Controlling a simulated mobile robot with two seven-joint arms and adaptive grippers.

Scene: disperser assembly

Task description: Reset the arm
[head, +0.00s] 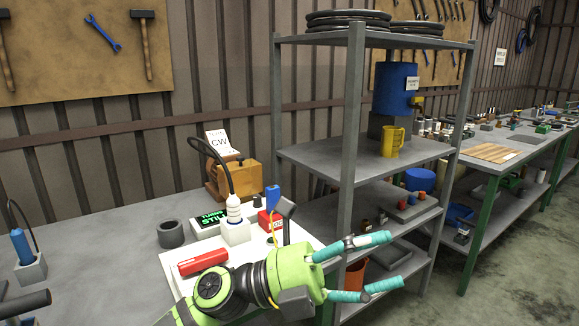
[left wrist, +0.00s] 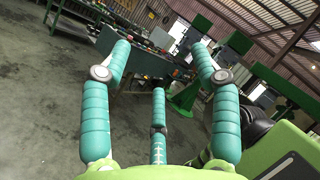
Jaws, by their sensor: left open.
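My left gripper (head: 372,268) is green with teal padded fingers. In the head view it reaches in from the bottom over the front right corner of the near table and points right, toward the shelf. Its fingers are spread apart with nothing between them. In the left wrist view the open, empty fingers (left wrist: 160,75) frame the room beyond, well clear of any object. My right gripper is in neither view.
The near table (head: 110,262) holds a white bottle (head: 233,208), a red cylinder (head: 203,261), a dark ring (head: 170,234) and a wooden device (head: 240,180). A grey metal shelf (head: 345,150) stands just beyond my gripper, with a yellow mug (head: 392,141). The floor at the right is clear.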

